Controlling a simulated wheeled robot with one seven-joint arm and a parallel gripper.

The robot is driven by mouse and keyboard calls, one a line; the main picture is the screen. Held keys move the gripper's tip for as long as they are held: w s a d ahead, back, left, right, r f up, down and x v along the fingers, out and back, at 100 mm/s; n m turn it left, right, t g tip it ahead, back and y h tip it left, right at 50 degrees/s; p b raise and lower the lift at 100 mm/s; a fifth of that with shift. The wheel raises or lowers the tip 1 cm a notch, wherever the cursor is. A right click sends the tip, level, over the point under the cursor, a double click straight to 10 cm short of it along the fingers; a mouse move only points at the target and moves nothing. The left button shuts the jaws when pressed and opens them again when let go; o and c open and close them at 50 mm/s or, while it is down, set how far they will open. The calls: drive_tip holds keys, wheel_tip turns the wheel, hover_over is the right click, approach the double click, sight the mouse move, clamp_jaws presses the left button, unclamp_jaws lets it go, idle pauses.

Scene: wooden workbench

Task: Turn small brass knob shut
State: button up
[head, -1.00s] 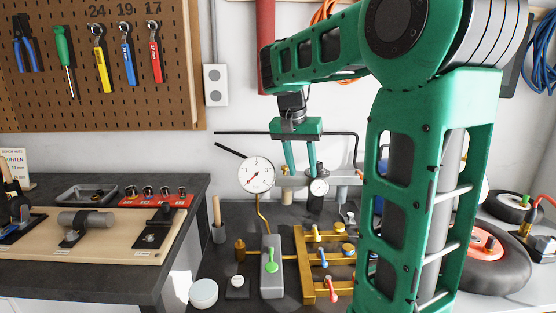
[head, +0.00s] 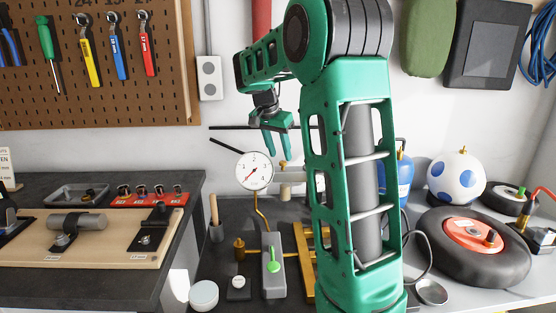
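My gripper (head: 277,148) hangs in front of the wall, above and right of the white dial gauge (head: 254,171). Its two green fingers point down and stand apart, with nothing seen held between them. A small brass-coloured fitting (head: 283,164) shows just below the fingertips; I cannot tell whether they touch it or whether it is the small brass knob. The left edge of the brass manifold (head: 303,257) shows beside my arm. My arm hides the rest of it, including its knobs and levers.
A wheel (head: 474,246) and a spotted ball (head: 456,178) are at right.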

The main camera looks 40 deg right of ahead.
sight(283, 162)
drive_tip(key=shift+x, duration=1.5)
clamp_jaws()
